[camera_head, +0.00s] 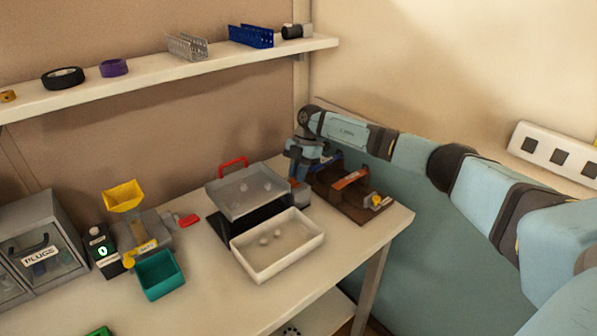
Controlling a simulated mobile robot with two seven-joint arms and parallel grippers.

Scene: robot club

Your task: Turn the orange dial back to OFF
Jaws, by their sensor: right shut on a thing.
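My right arm comes in from the right and reaches down to the back of the table. My right gripper (299,178) is shut at a small device beside the left end of a brown wooden board. A bit of orange (292,183) shows at its fingers; I take it for the orange dial, mostly hidden by the gripper. Its setting and any OFF mark cannot be read. My left gripper is not in view.
The brown board (345,208) carries an orange-brown block and a grey part with a yellow-orange knob (377,200). A teal bin (160,285) is farther left. A shelf (190,72) runs above.

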